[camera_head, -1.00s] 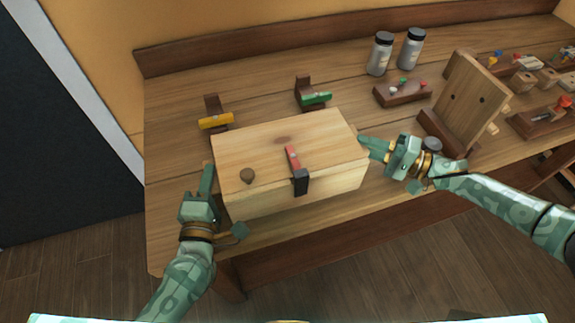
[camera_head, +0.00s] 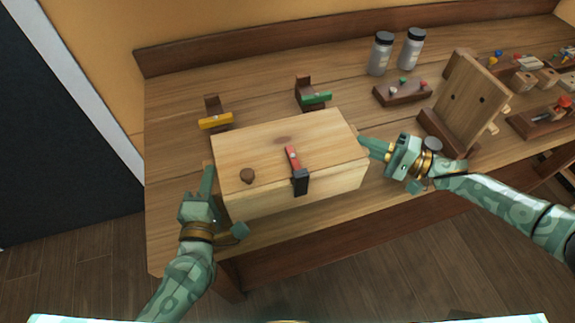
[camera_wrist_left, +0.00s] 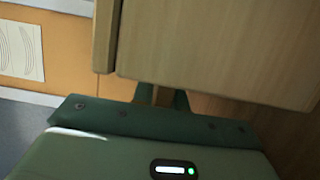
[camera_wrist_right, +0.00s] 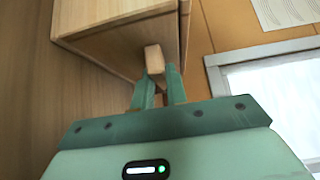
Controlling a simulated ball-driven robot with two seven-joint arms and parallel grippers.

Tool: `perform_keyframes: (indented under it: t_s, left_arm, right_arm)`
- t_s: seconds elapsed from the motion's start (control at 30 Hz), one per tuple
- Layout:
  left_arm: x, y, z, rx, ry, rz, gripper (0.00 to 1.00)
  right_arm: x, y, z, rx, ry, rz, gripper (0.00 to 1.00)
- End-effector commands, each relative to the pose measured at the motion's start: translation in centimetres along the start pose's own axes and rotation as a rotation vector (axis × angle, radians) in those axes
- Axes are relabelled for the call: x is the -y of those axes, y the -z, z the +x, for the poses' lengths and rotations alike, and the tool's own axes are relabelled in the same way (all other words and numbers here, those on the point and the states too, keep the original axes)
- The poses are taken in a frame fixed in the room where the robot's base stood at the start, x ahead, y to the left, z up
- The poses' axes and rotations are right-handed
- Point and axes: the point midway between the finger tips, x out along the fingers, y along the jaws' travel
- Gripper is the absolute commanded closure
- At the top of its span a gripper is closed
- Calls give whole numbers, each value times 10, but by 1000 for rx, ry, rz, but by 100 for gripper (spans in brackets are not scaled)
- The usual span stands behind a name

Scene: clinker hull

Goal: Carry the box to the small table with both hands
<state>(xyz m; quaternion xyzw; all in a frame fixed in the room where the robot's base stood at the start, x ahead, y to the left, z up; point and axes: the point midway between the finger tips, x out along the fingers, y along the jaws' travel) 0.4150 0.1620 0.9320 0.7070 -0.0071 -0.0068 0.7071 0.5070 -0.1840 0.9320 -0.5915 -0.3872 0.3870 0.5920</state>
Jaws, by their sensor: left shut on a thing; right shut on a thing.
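The box (camera_head: 240,158) is light wood with a lid, a round knob and a red-and-black latch on its front. It sits at the front of the long workbench, or just above it; I cannot tell which. My left gripper (camera_head: 208,172) is shut at the box's left end; the left wrist view shows the box wall (camera_wrist_left: 220,45) close above it. My right gripper (camera_head: 366,143) is shut on a small wooden handle (camera_wrist_right: 153,58) at the right end, clear in the right wrist view. The left handle is mostly hidden. No small table is distinguishable.
The workbench (camera_head: 180,155) holds yellow (camera_head: 215,121) and green (camera_head: 316,98) clamp-like pieces behind the box. Two grey jars (camera_head: 380,55), a peg block (camera_head: 402,92) and an upright board (camera_head: 468,95) stand to the right. Open floor (camera_head: 350,275) lies in front.

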Motion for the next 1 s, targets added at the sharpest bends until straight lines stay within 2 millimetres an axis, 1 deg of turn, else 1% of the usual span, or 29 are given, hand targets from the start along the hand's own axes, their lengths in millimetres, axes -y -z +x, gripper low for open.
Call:
perform_keyframes:
  t_s: [0.67,0.87,1.0]
  left_arm:
    - [2,0,-1,0,4,2,100]
    - [-5,0,0,0,-1,2,100]
    - [-19,0,0,0,-10,2,100]
  right_arm:
    - [-2,0,-1,-2,-5,0,100]
    - [5,1,-1,-2,-1,-3,100]
    - [20,1,-1,-2,2,-10,100]
